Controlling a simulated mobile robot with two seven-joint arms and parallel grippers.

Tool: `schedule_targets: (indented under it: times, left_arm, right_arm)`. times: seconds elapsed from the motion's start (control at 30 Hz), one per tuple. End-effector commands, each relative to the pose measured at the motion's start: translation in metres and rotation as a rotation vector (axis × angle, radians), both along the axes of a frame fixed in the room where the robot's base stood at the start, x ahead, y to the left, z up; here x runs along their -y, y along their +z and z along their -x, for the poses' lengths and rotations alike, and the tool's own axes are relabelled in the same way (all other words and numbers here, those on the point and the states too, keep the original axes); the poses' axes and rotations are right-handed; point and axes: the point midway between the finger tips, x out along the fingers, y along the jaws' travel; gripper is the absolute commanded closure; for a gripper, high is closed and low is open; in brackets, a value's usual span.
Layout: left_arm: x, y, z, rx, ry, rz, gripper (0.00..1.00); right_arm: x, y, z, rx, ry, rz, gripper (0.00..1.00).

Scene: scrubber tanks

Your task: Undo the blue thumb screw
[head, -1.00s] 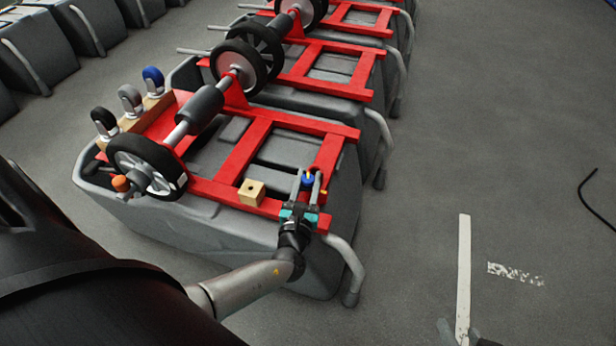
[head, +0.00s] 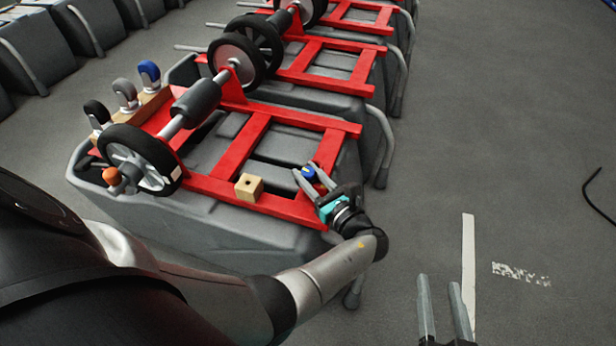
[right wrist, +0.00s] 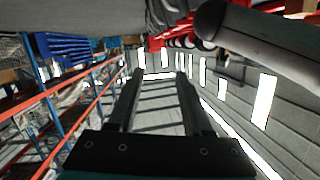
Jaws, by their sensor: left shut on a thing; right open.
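The blue thumb screw (head: 309,173) sits on the red frame (head: 330,150) of the nearest grey tank, near its right end. My left gripper (head: 310,179) is at the screw, with its fingers on either side of it, shut on it. The fingers hide part of the screw, and I cannot tell how far it stands out of the frame. My right gripper (head: 445,300) is open and empty over the floor at the lower right. Its two parted fingers also show in the right wrist view (right wrist: 158,85), with nothing between them.
A wooden block (head: 249,187) with a hole sits on the frame left of the screw. Black, grey and blue casters (head: 125,92) stand at the tank's back left, near a large black wheel (head: 142,160). More tanks stand behind.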

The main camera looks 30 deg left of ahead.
Motion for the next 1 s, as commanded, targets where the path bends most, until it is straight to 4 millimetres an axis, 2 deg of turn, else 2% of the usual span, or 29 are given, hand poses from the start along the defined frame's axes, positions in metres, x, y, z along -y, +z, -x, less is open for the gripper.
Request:
schedule_targets:
  times: [0.5,1.0]
  left_arm:
    - [0.0,-0.004,0.001,-0.007,0.174,0.008,1.0]
    - [0.0,-0.004,0.002,-0.007,0.206,0.008,1.0]
  right_arm:
    - [-0.007,0.009,0.007,0.116,-0.006,-0.078,0.5]
    - [-0.007,0.011,0.008,0.135,-0.009,-0.089,0.5]
